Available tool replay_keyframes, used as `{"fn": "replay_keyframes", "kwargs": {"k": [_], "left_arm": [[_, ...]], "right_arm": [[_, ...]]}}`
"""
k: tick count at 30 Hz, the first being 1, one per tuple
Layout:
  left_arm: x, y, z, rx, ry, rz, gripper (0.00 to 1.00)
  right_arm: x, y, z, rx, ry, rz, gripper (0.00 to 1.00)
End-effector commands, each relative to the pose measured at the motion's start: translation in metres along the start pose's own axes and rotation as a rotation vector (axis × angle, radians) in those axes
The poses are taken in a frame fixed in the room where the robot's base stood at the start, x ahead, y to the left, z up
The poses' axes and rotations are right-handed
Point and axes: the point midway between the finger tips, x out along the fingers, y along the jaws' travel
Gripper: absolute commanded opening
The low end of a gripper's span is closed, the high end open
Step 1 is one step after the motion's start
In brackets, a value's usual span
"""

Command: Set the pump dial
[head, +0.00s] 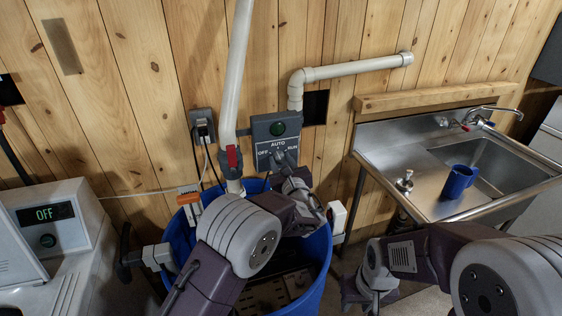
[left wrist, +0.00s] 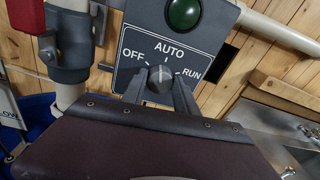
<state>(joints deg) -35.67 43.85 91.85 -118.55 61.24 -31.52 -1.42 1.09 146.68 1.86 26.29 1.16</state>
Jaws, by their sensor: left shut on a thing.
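The pump dial (left wrist: 160,78) is a grey knob on a dark panel (head: 262,130) on the plank wall. The panel is marked OFF on the left, AUTO at the top and RUN on the right. A white mark stands above the knob on the AUTO side; I cannot tell for sure where the knob points. My left gripper (left wrist: 160,90) is shut on the dial, one finger on each side; it also shows at the panel in the head view (head: 287,170). My right gripper (head: 368,290) is low at the right, away from the panel, its fingers unclear.
A dark green lamp (head: 277,129) sits above the dial. A white pipe with a red valve handle (head: 233,158) runs left of the panel. A blue barrel (head: 318,262) stands below. A steel sink (head: 420,170) with a blue mug (head: 458,181) is at right. A left-hand machine's display (head: 45,213) reads OFF.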

Motion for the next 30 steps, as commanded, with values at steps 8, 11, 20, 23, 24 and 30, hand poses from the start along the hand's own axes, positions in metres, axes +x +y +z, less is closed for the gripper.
{"fn": "replay_keyframes", "kwargs": {"k": [8,11,20,23,24,30], "left_arm": [[0.000,-0.001,0.002,0.182,0.009,0.010,0.00],[0.000,-0.001,0.002,0.227,0.011,0.012,0.00],[0.000,-0.002,0.001,0.299,0.013,0.016,0.00],[0.000,-0.002,0.001,0.306,0.013,0.016,0.00],[0.000,-0.002,0.001,0.307,0.013,0.016,0.00],[0.000,-0.002,0.001,0.308,0.013,0.016,0.00]], "right_arm": [[-0.009,0.000,-0.001,0.000,0.000,0.000,0.36],[-0.011,0.000,-0.001,0.000,0.000,0.000,0.36],[-0.013,0.000,-0.001,0.000,0.000,0.000,0.36],[-0.013,0.000,-0.001,0.000,0.000,0.000,0.36],[-0.013,0.000,-0.001,0.000,0.000,0.000,0.36],[-0.013,0.000,-0.001,0.000,0.000,0.000,0.36]]}}
